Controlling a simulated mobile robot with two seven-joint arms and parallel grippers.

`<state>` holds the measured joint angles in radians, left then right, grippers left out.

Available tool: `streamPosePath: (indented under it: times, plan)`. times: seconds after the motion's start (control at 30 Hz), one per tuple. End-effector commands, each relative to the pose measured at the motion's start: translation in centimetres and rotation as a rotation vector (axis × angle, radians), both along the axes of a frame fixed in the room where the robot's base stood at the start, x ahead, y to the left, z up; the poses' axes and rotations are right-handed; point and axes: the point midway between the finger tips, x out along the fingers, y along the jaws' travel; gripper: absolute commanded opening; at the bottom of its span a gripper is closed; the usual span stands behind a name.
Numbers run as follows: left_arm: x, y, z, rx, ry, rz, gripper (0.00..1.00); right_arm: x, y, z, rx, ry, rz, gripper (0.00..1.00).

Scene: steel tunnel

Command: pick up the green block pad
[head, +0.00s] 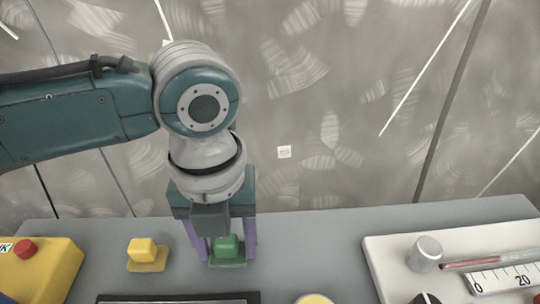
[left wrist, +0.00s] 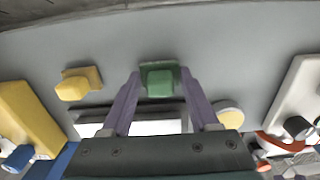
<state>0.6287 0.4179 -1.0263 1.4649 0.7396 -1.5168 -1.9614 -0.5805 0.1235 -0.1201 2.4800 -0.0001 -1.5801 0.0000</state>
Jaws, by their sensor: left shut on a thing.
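The green block pad (head: 228,248) is a small green block on a flat green base, on the grey table near the middle front in the head view. It also shows in the left wrist view (left wrist: 160,82), between the fingertips. My left gripper (head: 222,250) points down from above with its purple fingers on either side of the pad, shut on it. In the left wrist view the gripper (left wrist: 158,78) has one finger at each side of the pad. I cannot tell whether the base is clear of the table. My right gripper is not in view.
A yellow block on a yellow base (head: 145,252) stands to the left. A yellow box with a red button (head: 45,272) is at the far left. A white panel with a knob and scale (head: 400,262) is at the right. A dark-framed tray (head: 180,298) lies in front.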

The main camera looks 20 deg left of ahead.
Motion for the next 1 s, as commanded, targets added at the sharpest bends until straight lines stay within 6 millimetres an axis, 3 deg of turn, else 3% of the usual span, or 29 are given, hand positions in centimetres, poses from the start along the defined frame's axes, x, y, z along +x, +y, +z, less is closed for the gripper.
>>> streamPosePath:
  times: [0.17, 0.4, 0.6, 0.8, 1.0]
  plan:
    - [0.1, 0.0, 3.0, -0.001, -0.006, -0.001, 0.09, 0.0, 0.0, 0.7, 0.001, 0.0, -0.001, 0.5]
    - [0.2, 0.0, 10.5, -0.002, -0.009, -0.001, 0.09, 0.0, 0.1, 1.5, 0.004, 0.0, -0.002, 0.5]
    - [0.1, 0.0, 15.8, -0.001, -0.006, -0.001, 0.09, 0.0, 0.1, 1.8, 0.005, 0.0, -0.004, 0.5]
    - [0.1, 0.0, 18.7, -0.001, -0.004, 0.0, 0.09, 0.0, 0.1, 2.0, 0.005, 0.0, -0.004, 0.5]
    - [0.0, 0.0, 19.5, 0.0, 0.0, 0.001, 0.09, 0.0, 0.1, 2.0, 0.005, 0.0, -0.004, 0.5]
